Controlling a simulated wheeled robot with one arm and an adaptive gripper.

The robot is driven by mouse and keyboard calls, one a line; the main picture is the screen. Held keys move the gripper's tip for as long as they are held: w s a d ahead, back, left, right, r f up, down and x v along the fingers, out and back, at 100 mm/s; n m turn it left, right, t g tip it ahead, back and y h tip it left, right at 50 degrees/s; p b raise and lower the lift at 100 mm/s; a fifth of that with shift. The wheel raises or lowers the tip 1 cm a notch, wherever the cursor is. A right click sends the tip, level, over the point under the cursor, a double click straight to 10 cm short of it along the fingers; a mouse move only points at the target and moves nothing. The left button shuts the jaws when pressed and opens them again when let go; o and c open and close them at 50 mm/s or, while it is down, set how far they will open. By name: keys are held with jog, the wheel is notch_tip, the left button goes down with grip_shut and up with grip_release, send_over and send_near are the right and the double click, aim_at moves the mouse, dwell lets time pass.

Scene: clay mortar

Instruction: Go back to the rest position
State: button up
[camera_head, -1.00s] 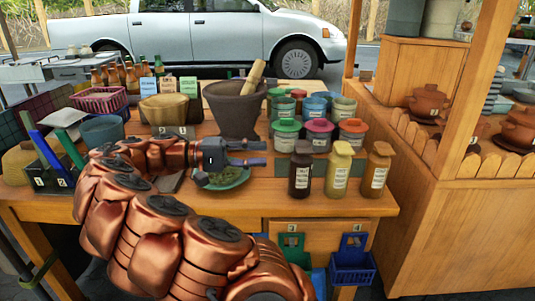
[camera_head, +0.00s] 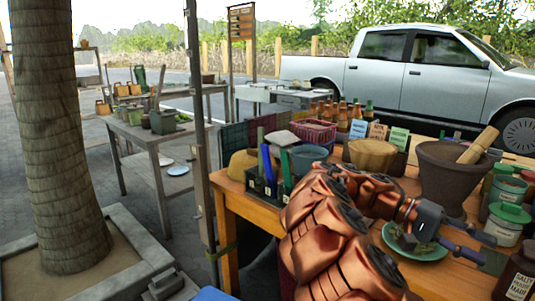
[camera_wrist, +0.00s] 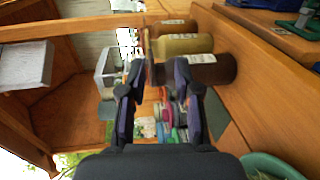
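My gripper (camera_head: 485,248) is over the wooden table, beside and partly above the green plate (camera_head: 432,254), pointing right. Its two dark fingers are apart with nothing between them; the wrist view also shows the open, empty gripper (camera_wrist: 158,68). The arm bends in from the bottom of the head view. The clay mortar (camera_head: 440,188) stands upright behind the gripper with a pestle (camera_head: 478,146) leaning in it. Bottles (camera_wrist: 188,45) stand ahead of the fingers in the wrist view.
Lidded jars (camera_head: 507,222) and a dark bottle (camera_head: 517,276) stand right of the gripper. A wooden bowl (camera_head: 373,155), a pink basket (camera_head: 313,131) and a holder (camera_head: 266,186) stand on the table.

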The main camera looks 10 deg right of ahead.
jog(key=s+a+f+n+t+y, duration=0.5)
jog(key=s+a+f, duration=0.3)
jog(key=a, duration=0.5)
jog(key=s+a+f+n+t+y, duration=0.4)
jog(key=s+a+f+t+y, duration=0.1)
jog(key=a+f, duration=0.7)
notch_tip(320, 180, up, 27)
jog(key=s+a+p, duration=0.1)
jog(key=a+p, duration=0.1)
jog(key=p, duration=2.2)
jog(key=shift+s+n+t+y, duration=0.3)
jog(key=shift+t, duration=0.1)
